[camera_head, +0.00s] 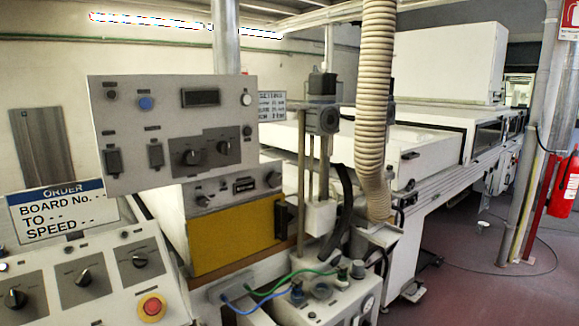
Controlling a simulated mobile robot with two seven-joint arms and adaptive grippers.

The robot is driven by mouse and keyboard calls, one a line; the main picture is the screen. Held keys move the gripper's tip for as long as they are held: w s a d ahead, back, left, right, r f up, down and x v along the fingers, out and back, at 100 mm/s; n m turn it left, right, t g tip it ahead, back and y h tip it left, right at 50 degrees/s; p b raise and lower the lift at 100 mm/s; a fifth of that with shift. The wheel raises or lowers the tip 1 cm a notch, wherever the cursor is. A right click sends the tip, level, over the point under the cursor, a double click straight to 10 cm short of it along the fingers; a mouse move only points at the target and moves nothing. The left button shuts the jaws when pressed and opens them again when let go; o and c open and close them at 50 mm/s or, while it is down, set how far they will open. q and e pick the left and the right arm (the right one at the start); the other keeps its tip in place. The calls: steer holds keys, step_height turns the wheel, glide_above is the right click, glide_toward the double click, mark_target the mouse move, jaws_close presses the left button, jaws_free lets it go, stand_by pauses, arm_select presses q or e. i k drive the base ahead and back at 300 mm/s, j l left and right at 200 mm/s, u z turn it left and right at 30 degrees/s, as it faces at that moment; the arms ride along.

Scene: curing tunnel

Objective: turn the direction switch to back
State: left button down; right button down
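Several rotary knobs are in view, and I cannot tell which is the direction switch, as the labels are too small to read. The sloped control panel (112,292) at lower left carries a left black knob (15,298), a middle black knob (83,278) and a right black knob (139,260), each on a grey plate. The upright grey panel (150,95) behind it has two black knobs, a left one (192,157) and a right one (223,147). A blue-topped order sign (62,211) reads BOARD No., TO and SPEED, with dashes. Neither gripper is in view.
A red emergency button (152,307) sits on the sloped panel. A yellow panel (238,236) and a box with blue and green cables (325,297) stand to its right. A ribbed hose (372,100) hangs in front of the white tunnel (417,140). Red floor (470,290) is open at right.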

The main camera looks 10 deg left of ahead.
mark_target(82, 277)
steer(key=u, duration=1.55)
